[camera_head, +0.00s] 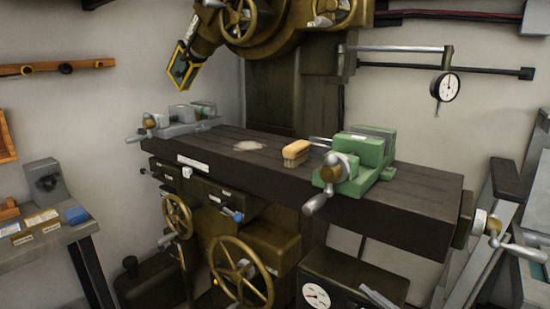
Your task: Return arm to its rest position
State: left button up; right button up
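Neither of my grippers and neither of my arms shows in the head view. A horizontal grey metal arm (400,48) reaches across the upper right and ends at an upright dark clamp. A round white dial gauge (447,87) hangs from that clamp, clear of the machine table (300,187). The frame does not tell which arm the task means.
A green vise (366,152) and a tan brush (296,152) sit on the machine table, with a pale patch (248,146) to their left. A grey vise (182,120) stands at the left end. Handwheels (241,271) stick out below. A side bench (50,243) stands left.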

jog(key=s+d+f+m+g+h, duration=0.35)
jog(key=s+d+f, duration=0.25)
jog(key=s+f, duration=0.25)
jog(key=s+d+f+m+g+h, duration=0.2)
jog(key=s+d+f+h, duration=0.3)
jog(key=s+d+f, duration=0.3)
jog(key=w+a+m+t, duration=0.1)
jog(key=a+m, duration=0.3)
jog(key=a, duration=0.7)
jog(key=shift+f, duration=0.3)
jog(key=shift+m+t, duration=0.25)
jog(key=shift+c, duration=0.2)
